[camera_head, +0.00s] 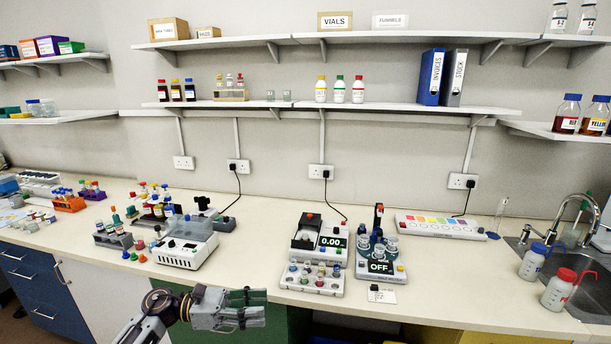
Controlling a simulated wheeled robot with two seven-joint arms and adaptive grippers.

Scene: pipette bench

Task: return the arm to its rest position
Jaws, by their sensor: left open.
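My left arm comes in at the bottom left of the head view. Its gripper (255,308) points right, in front of the bench's front edge and lower than the worktop. The fingers are apart and nothing shows between them. The gripper is clear of the bench (440,296) as far as I can tell. My right gripper is not in this view.
A white device (187,250) stands behind my gripper. Racks crowd the left. Wash bottles (558,290) stand near the sink at right. Bare worktop lies right of the middle.

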